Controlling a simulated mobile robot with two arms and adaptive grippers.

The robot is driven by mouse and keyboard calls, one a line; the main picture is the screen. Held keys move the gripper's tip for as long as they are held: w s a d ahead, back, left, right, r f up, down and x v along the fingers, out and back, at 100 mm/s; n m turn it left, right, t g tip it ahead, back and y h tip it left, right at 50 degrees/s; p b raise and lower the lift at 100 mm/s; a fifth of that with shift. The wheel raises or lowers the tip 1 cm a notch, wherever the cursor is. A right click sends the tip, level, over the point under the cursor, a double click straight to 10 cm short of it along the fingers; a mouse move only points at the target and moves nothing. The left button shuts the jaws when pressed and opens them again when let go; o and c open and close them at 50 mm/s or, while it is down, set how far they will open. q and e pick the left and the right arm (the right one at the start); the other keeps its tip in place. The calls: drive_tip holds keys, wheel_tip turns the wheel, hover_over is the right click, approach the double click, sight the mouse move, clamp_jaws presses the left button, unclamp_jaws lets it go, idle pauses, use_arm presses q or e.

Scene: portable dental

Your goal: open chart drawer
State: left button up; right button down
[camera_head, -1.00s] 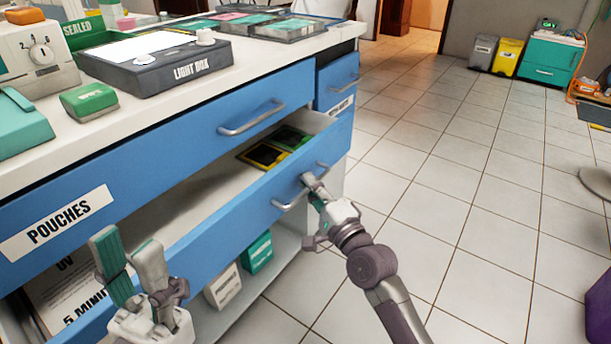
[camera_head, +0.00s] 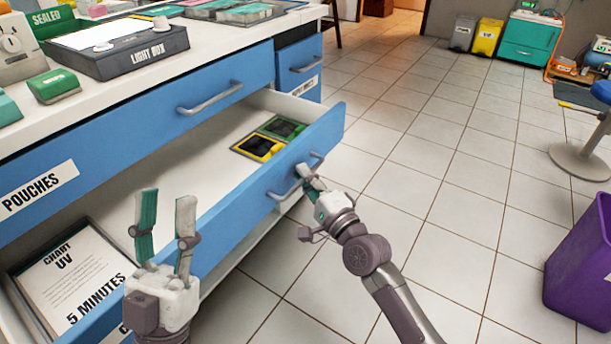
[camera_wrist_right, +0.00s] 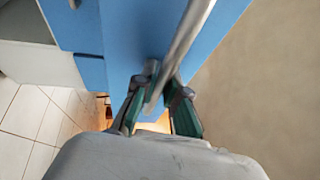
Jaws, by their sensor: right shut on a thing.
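The blue chart drawer (camera_head: 236,218) stands well open below the closed drawer labelled POUCHES. Inside it, a chart sheet (camera_head: 68,276) reading "CHART UV 5 MINUTES" lies at the left, and a yellow-framed and a green-framed dark item (camera_head: 272,138) lie at the right. My right gripper (camera_head: 307,175) is shut on the silver drawer handle (camera_head: 283,194); the handle bar (camera_wrist_right: 182,45) also runs between the fingers in the right wrist view. My left gripper (camera_head: 163,205) is open and empty, in front of or over the drawer's left part; its exact height is unclear.
The counter holds a light box (camera_head: 118,46), a green block (camera_head: 54,86) and trays. A closed drawer (camera_head: 299,62) is at the right. A purple bin (camera_head: 583,262) and a stool base (camera_head: 583,161) stand on the right. Tiled floor in between is clear.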

drive_tip(key=shift+f, duration=0.1)
drive_tip(key=c, duration=1.5)
unclamp_jaws()
drive_tip(key=v, duration=1.2)
